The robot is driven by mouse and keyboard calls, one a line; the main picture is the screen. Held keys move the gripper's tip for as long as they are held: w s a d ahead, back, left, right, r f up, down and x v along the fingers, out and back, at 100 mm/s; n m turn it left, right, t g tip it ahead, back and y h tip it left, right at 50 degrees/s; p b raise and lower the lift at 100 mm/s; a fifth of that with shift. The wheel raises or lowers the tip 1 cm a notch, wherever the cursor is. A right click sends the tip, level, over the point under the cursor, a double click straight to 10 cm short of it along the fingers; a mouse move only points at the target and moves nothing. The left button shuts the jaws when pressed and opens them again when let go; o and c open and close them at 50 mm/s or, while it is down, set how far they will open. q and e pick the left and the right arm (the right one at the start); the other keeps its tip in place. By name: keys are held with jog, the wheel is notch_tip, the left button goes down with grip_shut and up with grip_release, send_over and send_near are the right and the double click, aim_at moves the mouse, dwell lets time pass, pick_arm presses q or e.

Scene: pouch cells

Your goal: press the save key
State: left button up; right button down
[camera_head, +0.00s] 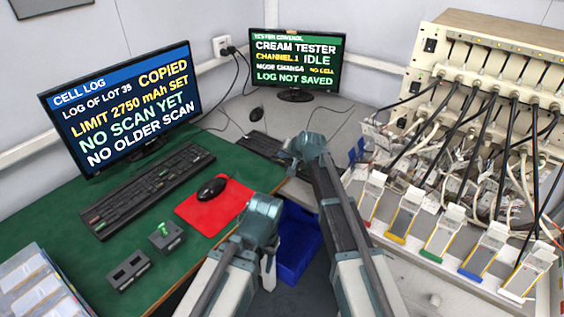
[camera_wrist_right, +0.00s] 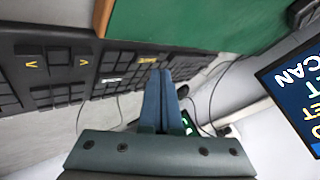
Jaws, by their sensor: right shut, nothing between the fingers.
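The tester screen (camera_head: 297,62) reads "LOG NOT SAVED" and "IDLE" in the head view. A small dark keyboard (camera_head: 262,145) lies in front of it, partly hidden by my right gripper (camera_head: 292,160). Some keys there carry yellow marks, one (camera_wrist_right: 147,60) close to the fingertips; I cannot read a save label. Contact with a key cannot be told. My left gripper (camera_head: 268,265) hangs over the desk's right edge, its jaws unclear.
The green desk (camera_head: 200,255) holds the cell log screen (camera_head: 125,105), a long keyboard (camera_head: 150,188) with a green key, and a mouse (camera_head: 211,188) on a red mat (camera_head: 228,212). A blue bin (camera_head: 300,240) is below. A tester rack (camera_head: 470,40) with cables stands right.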

aim_at(283, 163)
jog(key=shift+f, duration=0.15)
jog(key=shift+f+b, duration=0.25)
jog(key=shift+b, duration=0.2)
jog(key=shift+f+b, duration=0.35)
jog(key=shift+f, duration=0.05)
dwell(0.4)
jog(key=shift+r, duration=0.15)
jog(key=shift+r+p, duration=0.7)
jog(key=shift+p, duration=0.15)
notch_tip(283, 163, up, 5)
jog(key=p, duration=0.5)
jog(key=shift+r, duration=0.1)
